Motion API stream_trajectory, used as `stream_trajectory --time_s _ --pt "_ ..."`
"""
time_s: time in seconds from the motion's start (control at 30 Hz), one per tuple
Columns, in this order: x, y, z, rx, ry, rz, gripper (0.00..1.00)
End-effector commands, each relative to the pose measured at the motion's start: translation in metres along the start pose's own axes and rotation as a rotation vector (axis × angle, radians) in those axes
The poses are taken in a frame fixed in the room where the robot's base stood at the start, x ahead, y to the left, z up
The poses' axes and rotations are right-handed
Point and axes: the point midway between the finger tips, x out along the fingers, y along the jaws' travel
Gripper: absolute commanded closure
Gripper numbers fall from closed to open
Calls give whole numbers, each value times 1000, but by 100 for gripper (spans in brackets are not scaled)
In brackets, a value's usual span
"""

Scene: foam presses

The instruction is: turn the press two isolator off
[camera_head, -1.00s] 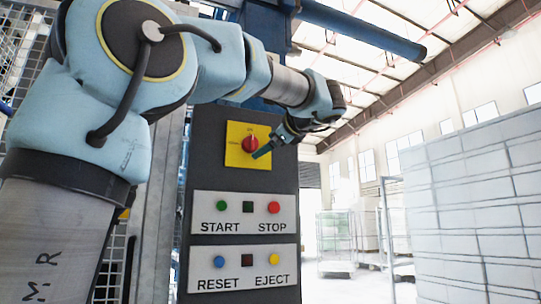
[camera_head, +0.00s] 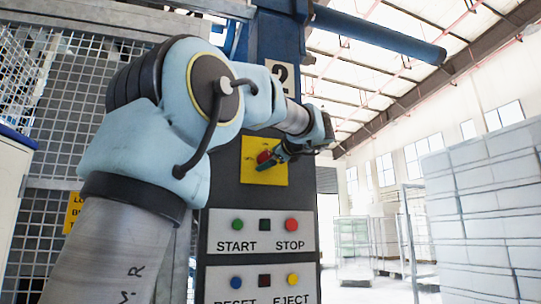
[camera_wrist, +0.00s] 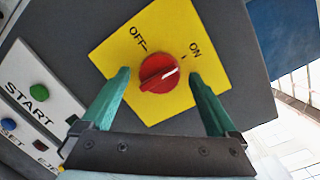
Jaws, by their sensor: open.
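The isolator is a red rotary knob (camera_wrist: 159,73) on a yellow plate (camera_wrist: 115,50) marked OFF and ON. In the wrist view the white line on the knob points toward the ON side. My gripper (camera_wrist: 160,76) is open, with one green finger on each side of the knob. Small gaps appear between fingers and knob; contact cannot be told. In the head view my gripper (camera_head: 267,161) is at the knob (camera_head: 264,156) and partly covers it. A sign with the number 2 (camera_head: 283,75) is above on the blue column.
Below the plate are a START and STOP panel (camera_head: 262,246) and a RESET and EJECT panel (camera_head: 265,286). A mesh fence (camera_head: 45,150) stands at left. Stacked pale blocks (camera_head: 485,200) and a wheeled rack (camera_head: 353,240) are at right.

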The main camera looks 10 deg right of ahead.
Motion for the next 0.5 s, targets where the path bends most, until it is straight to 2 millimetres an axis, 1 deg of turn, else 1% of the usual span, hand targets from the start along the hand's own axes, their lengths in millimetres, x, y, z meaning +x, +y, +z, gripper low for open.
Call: stream_trajectory --time_s 0.23,0.27,0.5 --pt "1 0 0 0 0 0 6" --pt "1 0 0 0 0 0 8" --pt "0 0 0 0 0 0 35"
